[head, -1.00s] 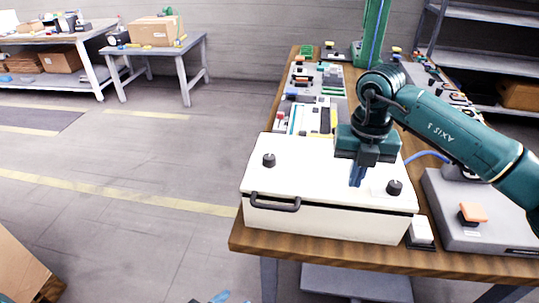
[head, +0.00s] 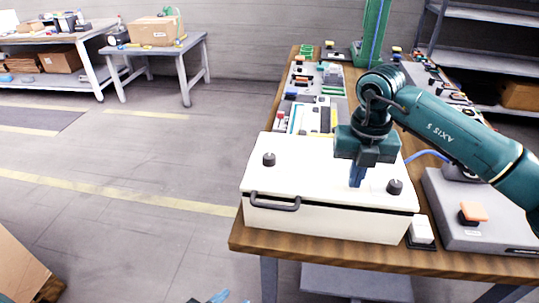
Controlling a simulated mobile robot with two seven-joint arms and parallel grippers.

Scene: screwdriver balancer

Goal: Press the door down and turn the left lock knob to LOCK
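The door (head: 315,170) is the white top panel of a box on the wooden table, with a dark handle (head: 275,203) on its front edge. It lies nearly flat on the box, with a thin dark seam along the front right. The left lock knob (head: 268,159) is black and sits at the door's left side; its LOCK marking is too small to read. A second black knob (head: 394,187) is at the right. My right gripper (head: 356,181) points down at the door's right part, its blue fingers close together. Only a blue tip of my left gripper (head: 219,296) shows at the bottom edge.
A grey box with an orange button (head: 473,211) and a white switch (head: 421,230) stand to the right. Panels with small parts (head: 305,119) lie behind the door.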

